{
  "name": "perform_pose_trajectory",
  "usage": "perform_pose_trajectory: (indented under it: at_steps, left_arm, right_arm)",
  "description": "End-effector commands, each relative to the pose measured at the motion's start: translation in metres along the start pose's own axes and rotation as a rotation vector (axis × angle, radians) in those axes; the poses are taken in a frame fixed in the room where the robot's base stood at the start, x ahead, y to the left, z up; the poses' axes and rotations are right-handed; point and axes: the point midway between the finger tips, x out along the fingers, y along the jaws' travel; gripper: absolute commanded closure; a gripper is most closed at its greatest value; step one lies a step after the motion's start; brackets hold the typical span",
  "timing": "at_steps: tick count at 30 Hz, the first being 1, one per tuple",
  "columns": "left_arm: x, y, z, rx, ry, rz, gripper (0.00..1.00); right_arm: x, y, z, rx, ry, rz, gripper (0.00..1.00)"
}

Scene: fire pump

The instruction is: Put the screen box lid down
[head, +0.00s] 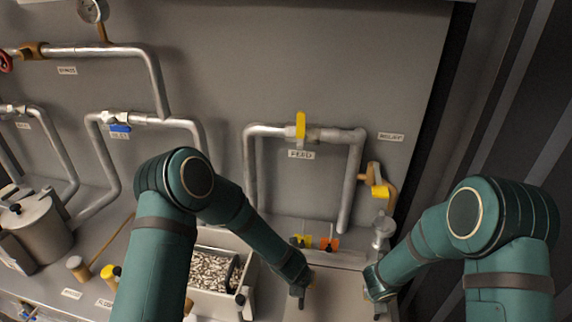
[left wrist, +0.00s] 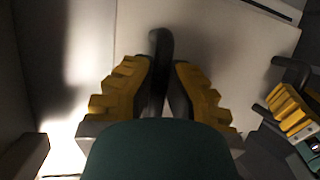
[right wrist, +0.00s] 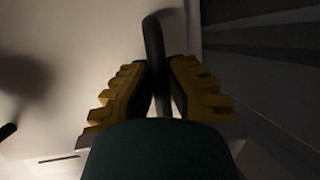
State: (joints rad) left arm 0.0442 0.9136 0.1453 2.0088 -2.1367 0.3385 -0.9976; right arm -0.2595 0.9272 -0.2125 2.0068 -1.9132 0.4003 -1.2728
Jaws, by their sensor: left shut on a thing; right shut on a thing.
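The screen box lid (head: 340,292) is a pale flat panel at the bottom of the head view, between my two hands. Its surface also shows in the left wrist view (left wrist: 225,45) and the right wrist view (right wrist: 95,70). My left gripper (head: 301,291) is shut on a dark bar-like handle (left wrist: 158,60) on the lid. My right gripper (head: 377,308) is shut on a second dark handle (right wrist: 154,50) on the lid's right side. The lid's near edge is cut off, so I cannot tell how far it is tilted or raised.
A pale bin (head: 245,262) of small metal pieces sits left of the lid, partly behind my left arm. The feed pipe (head: 250,180) with a yellow valve handle (head: 300,125) stands behind. Small yellow and orange valves (head: 328,243) sit just beyond the lid. A dark ribbed wall is at right.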

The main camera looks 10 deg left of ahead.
Motion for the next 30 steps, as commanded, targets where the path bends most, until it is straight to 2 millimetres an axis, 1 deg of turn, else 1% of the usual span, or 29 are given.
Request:
perform_pose_trajectory:
  at_steps: [1, 2, 16, 20, 23, 30]
  left_arm:
    - [-0.006, -0.002, 0.002, 0.001, 0.001, -0.002, 0.76]
    - [-0.006, -0.002, 0.003, 0.001, 0.000, -0.001, 0.66]
    - [-0.007, -0.002, 0.003, 0.001, 0.000, 0.000, 0.66]
    - [-0.011, 0.000, 0.004, 0.001, 0.000, 0.001, 0.66]
    - [-0.019, 0.001, 0.007, 0.000, 0.003, -0.002, 0.66]
    - [-0.049, 0.008, 0.015, -0.006, 0.014, -0.007, 0.66]
  right_arm:
    - [-0.006, -0.001, 0.003, -0.001, 0.000, 0.001, 0.76]
    - [-0.006, -0.001, 0.003, -0.001, -0.001, 0.001, 0.66]
    - [-0.006, -0.001, 0.003, 0.000, 0.000, 0.000, 0.66]
    - [-0.006, -0.002, 0.003, 0.000, 0.000, -0.001, 0.66]
    - [-0.006, -0.002, 0.003, 0.000, 0.000, -0.001, 0.66]
    - [-0.006, -0.002, 0.003, 0.000, 0.000, -0.001, 0.66]
